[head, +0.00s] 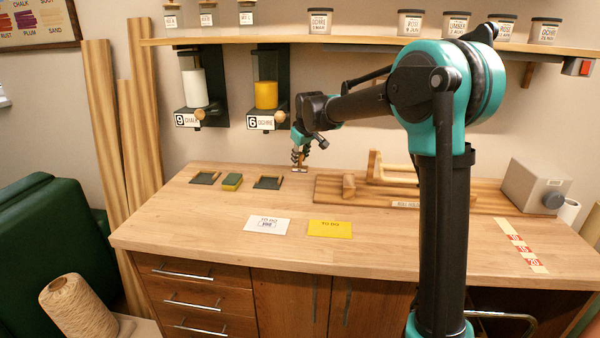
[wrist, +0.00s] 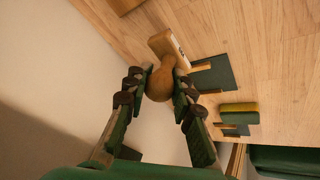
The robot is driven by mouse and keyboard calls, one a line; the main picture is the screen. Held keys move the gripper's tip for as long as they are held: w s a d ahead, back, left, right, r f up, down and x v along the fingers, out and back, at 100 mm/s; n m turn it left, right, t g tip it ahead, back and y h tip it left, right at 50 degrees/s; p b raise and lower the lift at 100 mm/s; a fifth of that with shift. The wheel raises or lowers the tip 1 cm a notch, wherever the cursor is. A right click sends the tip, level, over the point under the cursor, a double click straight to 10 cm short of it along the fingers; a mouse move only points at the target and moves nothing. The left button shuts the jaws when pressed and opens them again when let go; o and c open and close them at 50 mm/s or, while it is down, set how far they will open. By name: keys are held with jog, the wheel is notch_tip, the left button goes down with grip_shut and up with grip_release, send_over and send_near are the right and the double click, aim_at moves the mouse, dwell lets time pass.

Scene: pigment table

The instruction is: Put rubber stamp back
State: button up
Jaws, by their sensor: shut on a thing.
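My gripper (head: 299,158) is over the back of the table, right of the stamp pads. In the wrist view my gripper (wrist: 160,82) is shut on the round knob of the wooden rubber stamp (wrist: 162,72). The stamp's block points away from the fingers. The stamp (head: 299,170) shows small under the fingers in the head view; I cannot tell whether it touches the table. A dark shallow tray (head: 268,183) lies nearest it, and another dark tray (head: 204,178) is further left. A green and yellow block (head: 232,182) sits between them.
A white card (head: 267,226) with a purple print and a yellow card (head: 330,229) lie on the front of the table (head: 190,232). A wooden stand (head: 390,178) is to the right. Two wall dispensers (head: 194,92) and a jar shelf (head: 370,47) are behind.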

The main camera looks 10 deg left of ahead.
aim_at(301, 168)
jog(key=shift+f, duration=2.85)
jog(key=shift+f, duration=0.15)
jog(key=o, duration=0.9)
jog(key=v, duration=1.2)
jog(key=shift+s, duration=0.1)
